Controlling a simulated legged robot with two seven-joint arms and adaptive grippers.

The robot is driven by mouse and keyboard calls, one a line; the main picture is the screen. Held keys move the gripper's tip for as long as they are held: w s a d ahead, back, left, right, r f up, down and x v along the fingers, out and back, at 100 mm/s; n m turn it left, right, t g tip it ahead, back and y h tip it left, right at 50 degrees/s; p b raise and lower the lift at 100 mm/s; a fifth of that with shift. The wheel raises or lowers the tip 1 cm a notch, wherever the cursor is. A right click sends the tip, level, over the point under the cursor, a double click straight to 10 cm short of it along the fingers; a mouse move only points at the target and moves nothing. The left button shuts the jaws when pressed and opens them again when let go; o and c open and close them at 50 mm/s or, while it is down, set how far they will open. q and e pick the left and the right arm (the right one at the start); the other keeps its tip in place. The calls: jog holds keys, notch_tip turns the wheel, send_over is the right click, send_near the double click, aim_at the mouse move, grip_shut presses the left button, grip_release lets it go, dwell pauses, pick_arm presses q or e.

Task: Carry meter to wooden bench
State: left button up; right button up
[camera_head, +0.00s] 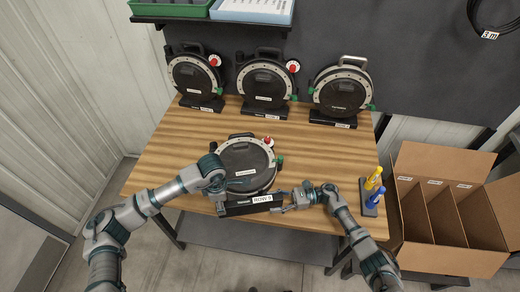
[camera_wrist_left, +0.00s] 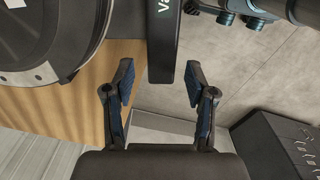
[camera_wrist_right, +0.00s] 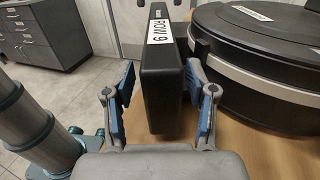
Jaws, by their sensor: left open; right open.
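A round black seed meter (camera_head: 246,165) with a pale rim and red and green knobs is at the front of the wooden bench (camera_head: 175,150). Its black base bar (camera_head: 238,208), labelled "ROW 9", lies along the near edge. My left gripper (camera_head: 220,205) is at the bar's left end, mostly hidden under its arm; in the left wrist view its open fingers (camera_wrist_left: 158,88) are on either side of the bar's end (camera_wrist_left: 163,50). My right gripper (camera_head: 286,202) is at the right end; in the right wrist view its open fingers (camera_wrist_right: 160,100) straddle the bar (camera_wrist_right: 160,75), with a gap showing.
Three similar meters stand along the bench's back, at left (camera_head: 195,77), middle (camera_head: 265,85) and right (camera_head: 342,92). A divided cardboard box (camera_head: 440,260) is right of the bench. A shelf with trays (camera_head: 252,8) hangs above.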

pick_arm(q)
jog(key=r, duration=0.4)
jog(key=d+r, duration=0.1)
jog(key=r, duration=0.1)
jog(key=shift+r, duration=0.35)
pick_arm(e)
jog(key=shift+d, duration=0.35)
pick_arm(q)
jog(key=shift+d+r, duration=0.1)
jog(key=shift+r, duration=0.2)
pick_arm(e)
jog(key=shift+d, duration=0.1)
pick_arm(q)
jog(key=shift+r, duration=0.15)
pick_arm(e)
jog(key=shift+d+f, duration=0.1)
jog(key=shift+d, duration=0.3)
pick_arm(q)
jog(key=shift+a, duration=0.3)
pick_arm(e)
jog(key=d, duration=0.5)
jog(key=shift+w+d, duration=0.3)
jog(key=shift+d, duration=0.05)
pick_arm(q)
jog(key=shift+d, duration=0.2)
pick_arm(e)
jog(key=shift+d, duration=0.55)
jog(key=shift+a, duration=0.1)
